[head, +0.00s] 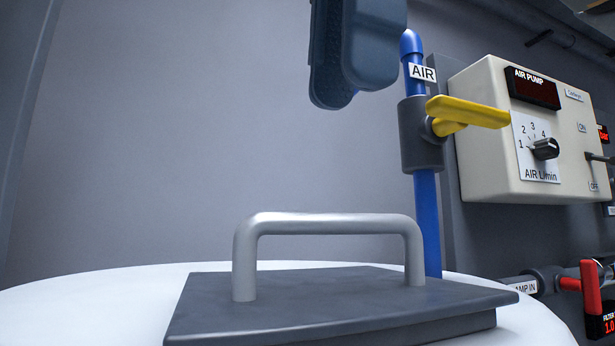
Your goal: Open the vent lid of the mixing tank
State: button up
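The vent lid (330,305) is a dark grey flat plate lying on the white round top of the mixing tank (90,310). A light grey arched handle (330,224) stands upright on the lid. The lid lies flat, with no opening showing beneath it. My gripper (352,90) shows as dark blue-grey rounded fingers at the top middle of the head view. It is above the handle and apart from it, with nothing seen held. The fingers overlap from this angle, so the gap between them cannot be judged.
A blue pipe (427,220) labelled AIR, with a yellow valve lever (468,112), rises behind the lid's right side. A cream air pump box (480,150) with a dial is at the right. A red-handled valve (590,285) is low right. The space left of the handle is clear.

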aim_at(346, 220)
jog(key=shift+w+a+f, duration=0.1)
jog(key=shift+w+f, duration=0.1)
jog(key=shift+f, duration=0.95)
jog(key=shift+w+a+f, duration=0.1)
jog(key=shift+w+f, duration=0.15)
jog(key=shift+f, duration=0.95)
jog(key=shift+w+f, duration=0.2)
jog(key=shift+f, duration=0.95)
grip_shut()
